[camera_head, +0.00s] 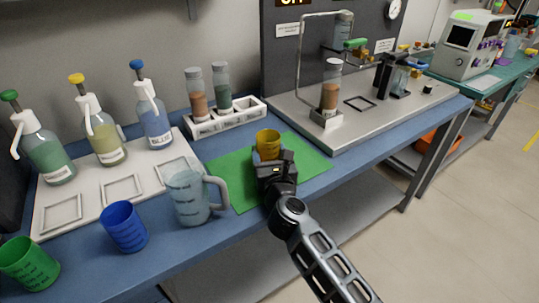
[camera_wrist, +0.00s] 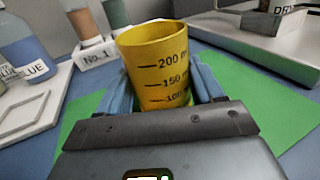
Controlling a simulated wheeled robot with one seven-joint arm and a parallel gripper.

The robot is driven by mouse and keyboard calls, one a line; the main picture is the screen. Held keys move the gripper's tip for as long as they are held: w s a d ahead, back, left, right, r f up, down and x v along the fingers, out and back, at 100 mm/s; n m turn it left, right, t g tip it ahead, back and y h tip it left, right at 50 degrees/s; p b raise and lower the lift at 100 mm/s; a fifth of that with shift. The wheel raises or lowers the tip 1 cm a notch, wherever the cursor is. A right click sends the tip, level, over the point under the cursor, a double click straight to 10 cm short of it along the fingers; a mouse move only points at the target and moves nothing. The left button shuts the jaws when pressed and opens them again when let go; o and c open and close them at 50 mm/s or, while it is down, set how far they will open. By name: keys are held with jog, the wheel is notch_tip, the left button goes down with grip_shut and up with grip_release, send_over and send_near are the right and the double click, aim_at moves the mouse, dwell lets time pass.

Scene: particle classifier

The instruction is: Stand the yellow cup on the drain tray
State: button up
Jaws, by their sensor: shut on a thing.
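The yellow cup (camera_head: 267,145) is upright between the fingers of my gripper (camera_head: 268,158), over the green mat (camera_head: 310,155). In the wrist view the yellow cup (camera_wrist: 158,65) has black volume marks, and blue fingers of my gripper (camera_wrist: 163,85) press it from both sides. I cannot tell whether its base touches the mat. A pale tray (camera_head: 85,185) with raised square outlines lies at the left, with three pump bottles along its back. A metal tray (camera_head: 400,112) with one dark square outline lies at the right. No readable label marks either as the drain tray.
A clear handled jug (camera_head: 190,198) stands left of my gripper, close to the pale tray. A blue cup (camera_head: 124,227) and a green cup (camera_head: 28,262) stand at the front left. A white rack (camera_head: 225,118) with two vials stands behind. A vial stand (camera_head: 327,118) sits on the metal tray.

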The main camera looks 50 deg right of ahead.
jog(key=shift+f, duration=0.1)
jog(key=o, duration=1.2)
jog(key=shift+r, duration=0.2)
jog(key=b+v, duration=0.1)
jog(key=v, duration=1.1)
jog(key=shift+s, duration=0.1)
